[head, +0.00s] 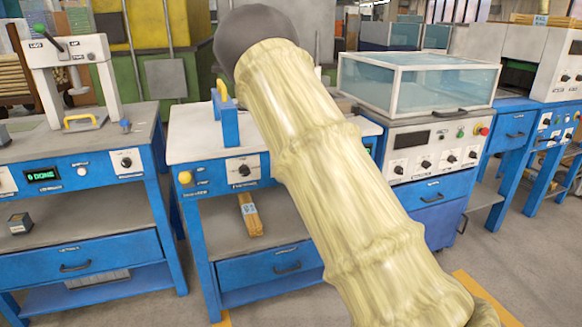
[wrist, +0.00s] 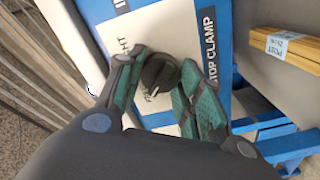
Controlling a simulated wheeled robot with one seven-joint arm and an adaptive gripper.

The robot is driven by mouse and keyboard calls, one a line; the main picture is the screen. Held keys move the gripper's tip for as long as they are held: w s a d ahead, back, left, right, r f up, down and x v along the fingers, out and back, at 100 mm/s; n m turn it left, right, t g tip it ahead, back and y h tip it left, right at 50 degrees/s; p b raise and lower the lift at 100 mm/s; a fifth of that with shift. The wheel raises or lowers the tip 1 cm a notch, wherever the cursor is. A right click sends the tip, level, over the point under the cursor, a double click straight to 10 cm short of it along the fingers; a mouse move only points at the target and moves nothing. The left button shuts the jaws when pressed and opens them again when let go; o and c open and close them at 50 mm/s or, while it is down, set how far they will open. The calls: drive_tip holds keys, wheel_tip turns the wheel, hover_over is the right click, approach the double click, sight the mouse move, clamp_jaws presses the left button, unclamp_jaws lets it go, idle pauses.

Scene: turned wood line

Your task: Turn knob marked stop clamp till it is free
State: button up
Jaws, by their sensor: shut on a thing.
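In the wrist view, the black round knob (wrist: 161,72) sits on a white plate on a blue bench front. The label STOP CLAMP (wrist: 209,50) runs beside it. Some lettering ending in "HT" shows at the upper left of the plate, and another mark by the knob is partly covered. My gripper (wrist: 170,79) has its teal-padded fingers on either side of the knob and is shut on it. In the head view my pale arm hides my gripper and the held knob.
The middle blue bench (head: 290,270) has a visible knob (head: 243,169) and a yellow button (head: 185,178). A wooden block shows on its shelf (head: 249,215) and in the wrist view (wrist: 285,46). Other benches stand at both sides. Floor shows at the right.

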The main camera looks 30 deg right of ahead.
drive_tip(key=shift+o, duration=0.2)
drive_tip(key=shift+c, duration=0.2)
drive_tip(key=o, duration=1)
drive_tip(key=shift+o, duration=0.2)
drive_tip(key=v, duration=1.2)
drive_tip(key=shift+f, duration=0.1)
